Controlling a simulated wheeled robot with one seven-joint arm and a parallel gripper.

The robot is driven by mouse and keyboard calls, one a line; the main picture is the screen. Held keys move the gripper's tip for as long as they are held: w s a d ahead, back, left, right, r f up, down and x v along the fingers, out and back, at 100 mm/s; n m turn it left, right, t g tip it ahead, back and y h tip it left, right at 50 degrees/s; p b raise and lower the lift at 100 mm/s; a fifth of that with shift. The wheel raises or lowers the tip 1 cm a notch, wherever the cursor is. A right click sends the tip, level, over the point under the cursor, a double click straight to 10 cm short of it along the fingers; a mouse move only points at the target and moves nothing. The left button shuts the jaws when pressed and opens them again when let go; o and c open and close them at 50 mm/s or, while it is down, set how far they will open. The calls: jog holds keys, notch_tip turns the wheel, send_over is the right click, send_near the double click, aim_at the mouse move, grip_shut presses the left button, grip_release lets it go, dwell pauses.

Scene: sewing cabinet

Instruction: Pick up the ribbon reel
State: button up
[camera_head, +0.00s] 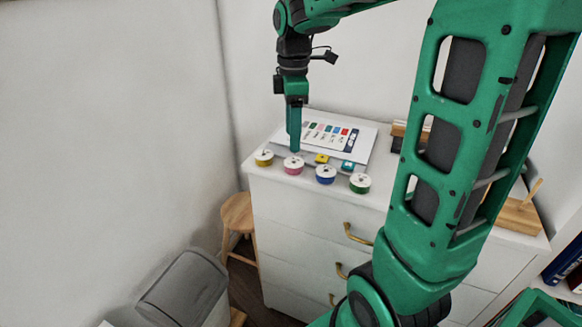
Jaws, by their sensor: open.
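Several round reels with white tops and coloured sides stand in a row along the front of the white cabinet top (380,188). The picture does not show which one is the ribbon reel. My gripper (294,149) points down, open, with its teal fingers just above or behind the pink reel. The gap between the fingers is hidden from this side, and I cannot tell whether they touch it.
A white card with coloured patches (330,138) lies behind the reels, with a small yellow piece (321,158) and a small teal piece (347,165) near its front edge. Wooden items (518,215) stand at the right. A stool (238,212) and a grey bin (183,287) are on the left.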

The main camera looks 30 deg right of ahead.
aim_at(294, 158)
jog(key=shift+s+f, duration=0.2)
jog(key=shift+f, duration=3.8)
jog(key=c, duration=1)
